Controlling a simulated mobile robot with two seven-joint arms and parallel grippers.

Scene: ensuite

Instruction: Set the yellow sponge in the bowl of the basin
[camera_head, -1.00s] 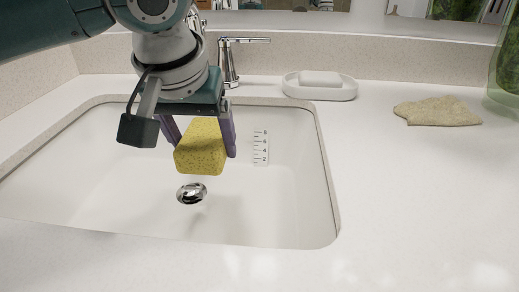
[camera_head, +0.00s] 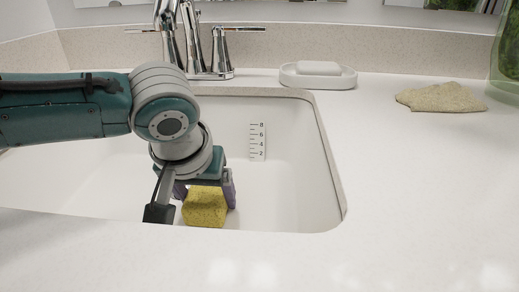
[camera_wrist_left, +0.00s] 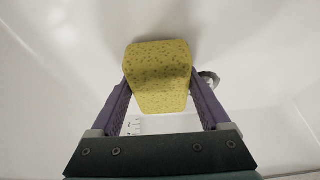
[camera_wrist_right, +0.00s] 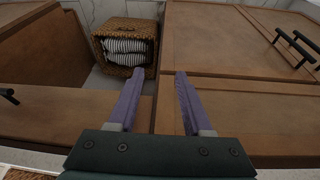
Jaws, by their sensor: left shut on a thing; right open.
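The yellow sponge (camera_head: 205,207) is between the purple fingers of my left gripper (camera_head: 207,193), which is shut on it. Gripper and sponge are down inside the white basin (camera_head: 290,190), near its front wall. In the left wrist view the sponge (camera_wrist_left: 160,77) sits between the fingertips, with white basin surface behind it. I cannot tell whether the sponge touches the basin floor. The drain (camera_wrist_left: 209,78) shows partly behind the right finger there. My right gripper (camera_wrist_right: 153,80) is open and empty, in front of brown cabinet fronts.
A chrome faucet (camera_head: 220,52) stands behind the basin. A soap dish with white soap (camera_head: 318,75) and a beige cloth (camera_head: 440,97) lie on the counter at right. A green translucent item (camera_head: 507,55) is at the right edge. A wicker basket (camera_wrist_right: 128,47) with striped cloth shows near the cabinets (camera_wrist_right: 225,45).

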